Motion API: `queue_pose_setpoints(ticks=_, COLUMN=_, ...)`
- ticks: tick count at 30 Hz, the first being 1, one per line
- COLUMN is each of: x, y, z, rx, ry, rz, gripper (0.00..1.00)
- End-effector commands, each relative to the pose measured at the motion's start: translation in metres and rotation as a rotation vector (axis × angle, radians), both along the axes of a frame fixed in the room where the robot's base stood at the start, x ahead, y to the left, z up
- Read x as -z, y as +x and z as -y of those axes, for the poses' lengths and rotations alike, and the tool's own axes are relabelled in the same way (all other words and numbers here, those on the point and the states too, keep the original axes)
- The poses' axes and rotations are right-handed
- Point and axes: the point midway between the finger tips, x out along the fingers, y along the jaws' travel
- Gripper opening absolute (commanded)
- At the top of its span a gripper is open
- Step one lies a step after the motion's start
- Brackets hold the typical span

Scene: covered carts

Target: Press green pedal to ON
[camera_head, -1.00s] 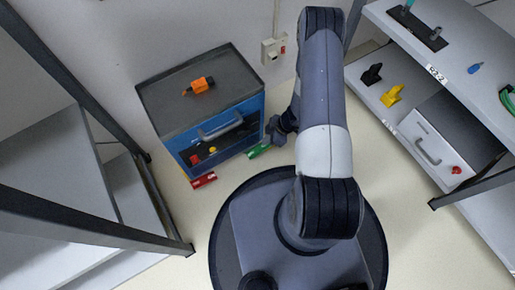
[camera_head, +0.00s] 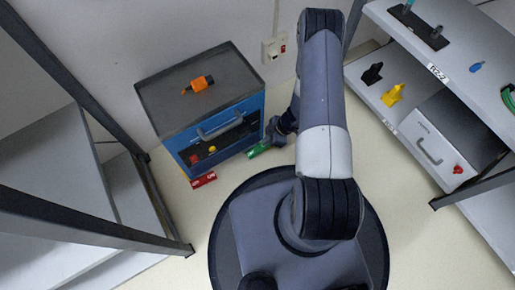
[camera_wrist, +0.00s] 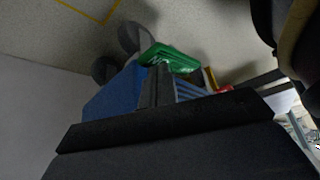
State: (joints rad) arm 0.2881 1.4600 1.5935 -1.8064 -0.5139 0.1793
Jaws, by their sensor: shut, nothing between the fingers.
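The green pedal (camera_head: 258,150) sticks out low at the right front of the blue cart (camera_head: 178,145), near the floor. In the wrist view the green pedal (camera_wrist: 172,57) lies just beyond the fingertips. My gripper (camera_wrist: 158,75) is shut and empty, with its tips close to the pedal; I cannot tell whether they touch. In the head view my gripper (camera_head: 272,137) is just above and right of the pedal, partly hidden by my arm. A red pedal (camera_head: 203,180) sits at the left front of the cart.
An orange tool (camera_head: 199,84) lies on the cart's top. The cart has a grey handle (camera_head: 220,125) above an open bay. A wall socket (camera_head: 273,50) is behind. Shelves stand left and right (camera_head: 378,95). Floor to the right is clear.

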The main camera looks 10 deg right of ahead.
Motion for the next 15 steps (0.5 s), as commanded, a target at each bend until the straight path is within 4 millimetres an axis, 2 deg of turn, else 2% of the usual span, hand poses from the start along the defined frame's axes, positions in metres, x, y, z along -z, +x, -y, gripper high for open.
queue_pose_setpoints(ticks=15, x=0.0090, y=-0.0003, z=-0.0003, rx=0.000, ry=0.000, rz=-0.001, gripper=0.00)
